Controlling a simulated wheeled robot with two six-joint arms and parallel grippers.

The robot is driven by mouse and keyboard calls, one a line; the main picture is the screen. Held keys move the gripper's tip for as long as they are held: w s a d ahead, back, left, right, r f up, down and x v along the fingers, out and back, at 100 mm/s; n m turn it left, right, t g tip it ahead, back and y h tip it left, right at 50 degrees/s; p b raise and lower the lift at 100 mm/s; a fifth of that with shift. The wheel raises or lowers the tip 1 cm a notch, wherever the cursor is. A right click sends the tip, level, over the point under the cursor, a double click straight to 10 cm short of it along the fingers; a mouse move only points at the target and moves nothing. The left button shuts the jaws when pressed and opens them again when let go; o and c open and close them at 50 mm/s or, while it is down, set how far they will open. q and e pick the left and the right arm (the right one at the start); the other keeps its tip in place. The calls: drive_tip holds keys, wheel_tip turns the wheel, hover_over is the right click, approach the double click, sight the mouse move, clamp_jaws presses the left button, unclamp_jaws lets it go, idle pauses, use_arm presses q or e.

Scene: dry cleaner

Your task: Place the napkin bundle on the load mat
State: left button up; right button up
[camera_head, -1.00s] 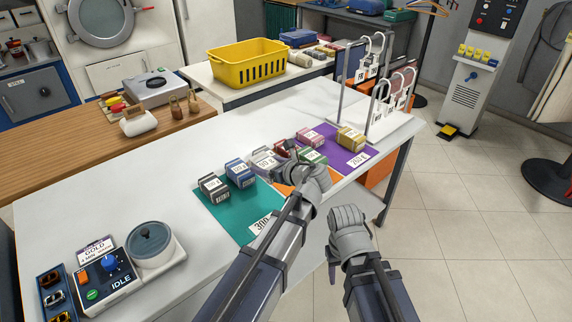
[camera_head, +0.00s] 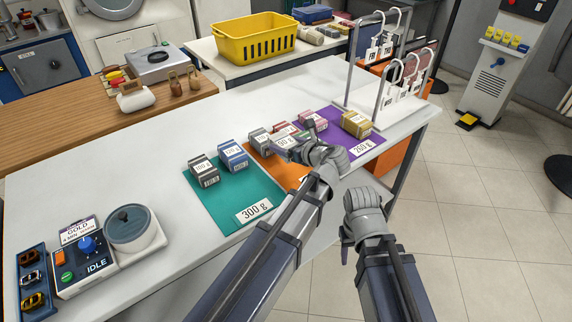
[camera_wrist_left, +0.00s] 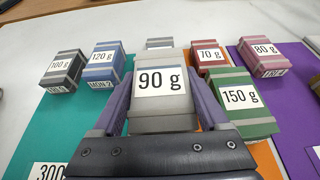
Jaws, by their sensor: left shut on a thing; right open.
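My left gripper (camera_head: 293,150) is shut on a grey napkin bundle (camera_wrist_left: 165,85) with a white 90 g label, one finger on each side in the left wrist view. In the head view this bundle (camera_head: 285,142) is over the orange mat (camera_head: 283,176); I cannot tell how high. A teal mat (camera_head: 225,205) marked 300 g lies to the left and a purple mat (camera_head: 370,145) marked 260 g to the right. My right gripper (camera_head: 362,203) is open, low beyond the table's front edge; its fingers are hard to see.
Grey 100 g (camera_wrist_left: 65,68) and blue 120 g (camera_wrist_left: 104,62) bundles stand on teal. Red 70 g (camera_wrist_left: 208,57) and green 150 g (camera_wrist_left: 240,97) bundles stand close beside the held one. Pink (camera_head: 313,120) and yellow (camera_head: 356,124) bundles are on purple, near a white hook rack (camera_head: 400,107).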

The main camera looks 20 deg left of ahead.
sight(285, 167)
use_arm(q)
drive_tip(key=shift+f+b, duration=0.95)
drive_tip(key=shift+f, duration=0.65)
use_arm(e)
drive_tip(key=shift+f, duration=1.6)
drive_tip(key=shift+f, duration=0.1)
use_arm(q)
wheel_tip(285, 167, down, 4)
drive_tip(key=b, duration=0.3)
drive_tip(key=shift+r+b, duration=0.15)
drive_tip(key=shift+b, duration=0.2)
use_arm(e)
wheel_tip(285, 167, down, 4)
drive_tip(key=shift+r, duration=0.25)
use_arm(q)
drive_tip(key=o, duration=1.3)
use_arm(e)
drive_tip(key=shift+f, duration=0.15)
